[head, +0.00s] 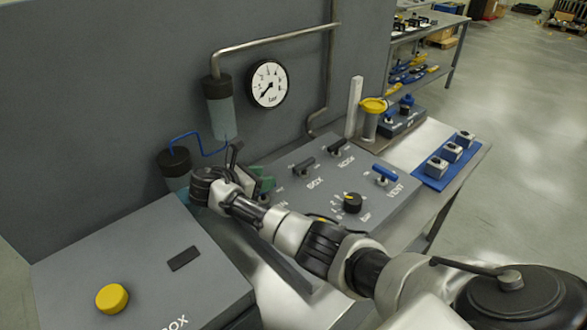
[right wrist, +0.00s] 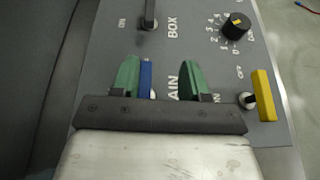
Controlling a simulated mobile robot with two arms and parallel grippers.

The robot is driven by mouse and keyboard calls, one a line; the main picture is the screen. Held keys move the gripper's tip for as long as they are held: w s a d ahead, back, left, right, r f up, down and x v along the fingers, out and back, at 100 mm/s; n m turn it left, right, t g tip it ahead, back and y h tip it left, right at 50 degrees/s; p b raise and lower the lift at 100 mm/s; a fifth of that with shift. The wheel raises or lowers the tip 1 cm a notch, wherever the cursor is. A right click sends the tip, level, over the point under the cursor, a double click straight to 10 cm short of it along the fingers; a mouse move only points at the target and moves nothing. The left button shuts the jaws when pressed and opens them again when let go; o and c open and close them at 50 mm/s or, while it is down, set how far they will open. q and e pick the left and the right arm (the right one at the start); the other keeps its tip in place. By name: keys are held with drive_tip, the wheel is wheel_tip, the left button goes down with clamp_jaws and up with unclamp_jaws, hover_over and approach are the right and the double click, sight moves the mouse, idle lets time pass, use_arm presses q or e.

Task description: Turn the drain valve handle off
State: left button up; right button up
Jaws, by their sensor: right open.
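In the right wrist view a blue handle (right wrist: 146,78) stands beside the letters "AIN" on the grey panel (right wrist: 110,55), and I take it as the drain valve handle. My right gripper (right wrist: 160,79) is open with green fingertips. The blue handle shows between them, close to the left fingertip and apart from the right one. Contact cannot be told. In the head view my right gripper (head: 262,183) is at the panel's left side, and the arm hides the drain handle there. My left gripper is not in view.
The panel also has black BOX (head: 303,166) and second black (head: 338,146) handles, a blue VENT handle (head: 385,174), a black dial (head: 352,203) and a yellow handle (right wrist: 265,95). A grey box with a yellow button (head: 112,298) stands front left. A gauge (head: 268,84) hangs behind.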

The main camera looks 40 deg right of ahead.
drive_tip(key=s+d+r, duration=0.5)
drive_tip(key=s+r, duration=0.1)
drive_tip(key=s, duration=0.2)
drive_tip(key=shift+d+p, duration=0.35)
drive_tip(key=shift+p, duration=0.1)
